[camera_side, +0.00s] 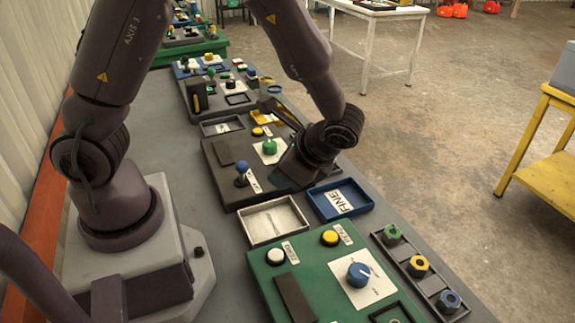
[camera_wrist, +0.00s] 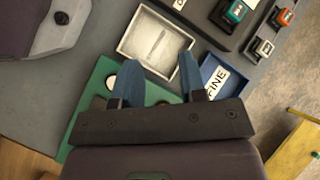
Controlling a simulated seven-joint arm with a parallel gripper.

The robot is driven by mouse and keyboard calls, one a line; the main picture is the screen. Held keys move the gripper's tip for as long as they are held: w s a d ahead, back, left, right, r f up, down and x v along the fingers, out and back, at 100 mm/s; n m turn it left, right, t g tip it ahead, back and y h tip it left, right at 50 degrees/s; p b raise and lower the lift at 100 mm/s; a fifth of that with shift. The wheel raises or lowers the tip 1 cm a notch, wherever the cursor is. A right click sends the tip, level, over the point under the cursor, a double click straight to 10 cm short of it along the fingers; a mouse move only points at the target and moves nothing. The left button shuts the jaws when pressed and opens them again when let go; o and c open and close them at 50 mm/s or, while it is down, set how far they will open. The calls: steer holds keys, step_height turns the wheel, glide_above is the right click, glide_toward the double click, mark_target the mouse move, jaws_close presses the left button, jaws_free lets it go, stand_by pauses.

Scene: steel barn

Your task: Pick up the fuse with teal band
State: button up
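In the wrist view, a block with a teal top (camera_wrist: 233,12) stands at the top right on a dark holder; it may be the fuse with teal band, but it is too small to be sure. In the side view, my wrist (camera_side: 318,148) hides the block area, and the fingers cannot be made out.
A white-bottomed tray (camera_wrist: 126,42) and the blue FINE tray (camera_side: 313,207) lie between the black panel (camera_side: 219,162) and the green panel (camera_side: 262,271). A rack (camera_side: 433,291) with green, yellow and blue round pieces is at the right front. Knobs stand up from the panels.

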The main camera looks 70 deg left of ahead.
steer(key=w+a+f+m+t+y, duration=0.3)
steer(key=w+f+m+y, duration=0.3)
steer(key=w+m, duration=0.2)
steer(key=shift+m, duration=0.3)
steer(key=x, duration=0.6)
steer(key=shift+s+a+f, duration=0.1)
steer(key=shift+s+a, duration=0.1)
steer(key=shift+s, duration=0.05)
steer(key=shift+x, duration=3.15)
steer(key=shift+w, duration=0.15)
steer(key=c, duration=0.6)
